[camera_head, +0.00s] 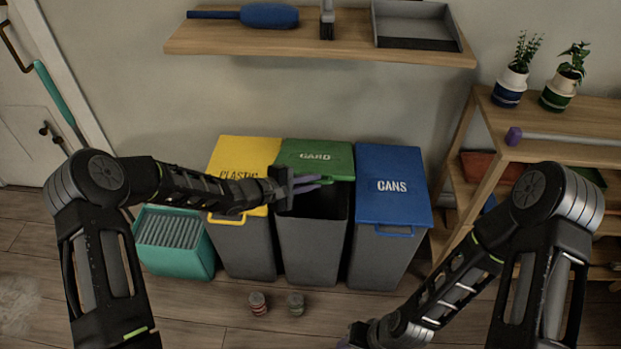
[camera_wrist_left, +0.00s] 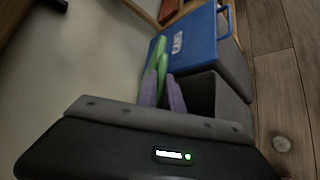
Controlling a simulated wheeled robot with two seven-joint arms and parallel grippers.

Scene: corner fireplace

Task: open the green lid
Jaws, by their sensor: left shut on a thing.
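The green lid (camera_head: 315,157), marked CARD, tops the middle grey bin (camera_head: 312,240). It is raised at the front, and the dark inside of the bin shows below it. My left gripper (camera_head: 318,183) reaches in from the left at the lid's front edge, its purple fingers shut on the lid's green handle. In the left wrist view the green part (camera_wrist_left: 161,62) shows at the purple fingers (camera_wrist_left: 163,92). My right gripper (camera_head: 357,337) is low at the bottom edge, mostly hidden, and its fingers cannot be made out.
The yellow-lidded bin (camera_head: 242,158) stands to the left and the blue-lidded bin (camera_head: 393,185) to the right, both closed. A teal basket (camera_head: 172,243) is far left. Two small cans (camera_head: 257,303) stand on the floor in front. A wall shelf (camera_head: 300,42) hangs above.

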